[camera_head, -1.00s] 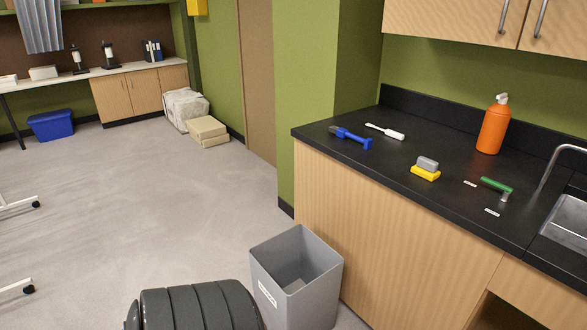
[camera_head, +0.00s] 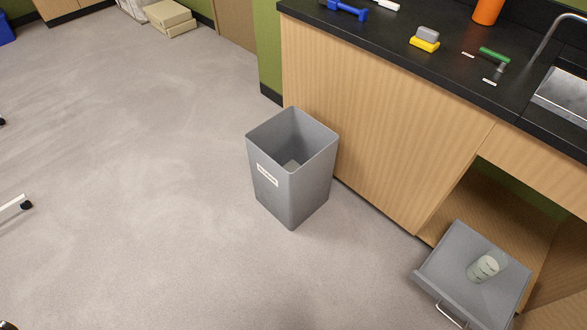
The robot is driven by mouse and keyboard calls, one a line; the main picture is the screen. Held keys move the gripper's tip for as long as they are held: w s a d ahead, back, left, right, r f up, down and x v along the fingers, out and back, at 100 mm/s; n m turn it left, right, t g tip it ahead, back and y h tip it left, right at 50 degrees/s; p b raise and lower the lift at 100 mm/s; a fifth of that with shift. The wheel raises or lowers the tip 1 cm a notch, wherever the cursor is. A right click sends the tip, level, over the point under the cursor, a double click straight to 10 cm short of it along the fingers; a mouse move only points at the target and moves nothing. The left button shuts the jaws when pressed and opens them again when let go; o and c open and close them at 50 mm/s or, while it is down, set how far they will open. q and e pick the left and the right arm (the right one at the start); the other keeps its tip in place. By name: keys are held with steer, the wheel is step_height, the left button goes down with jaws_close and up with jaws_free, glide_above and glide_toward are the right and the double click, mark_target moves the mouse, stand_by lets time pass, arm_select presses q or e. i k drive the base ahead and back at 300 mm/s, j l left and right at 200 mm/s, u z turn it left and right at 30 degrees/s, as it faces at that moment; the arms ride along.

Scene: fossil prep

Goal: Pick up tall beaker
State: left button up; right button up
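A clear cylindrical beaker (camera_head: 484,268) with pale markings is in a grey pull-out drawer or tray (camera_head: 455,252) at the lower right, below the counter. It looks like the tall beaker. I cannot tell for certain whether it stands upright or lies tilted. Neither of my grippers shows in the head view.
A grey waste bin (camera_head: 308,197) stands on the floor against the wooden cabinet (camera_head: 375,130). The black counter (camera_head: 390,35) carries a sponge (camera_head: 425,41), a green-handled tool (camera_head: 494,55) and a blue tool (camera_head: 347,10). A sink (camera_head: 565,95) is at right.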

mark_target(486, 268)
steer(key=u, duration=0.15)
steer(key=z, duration=1.9)
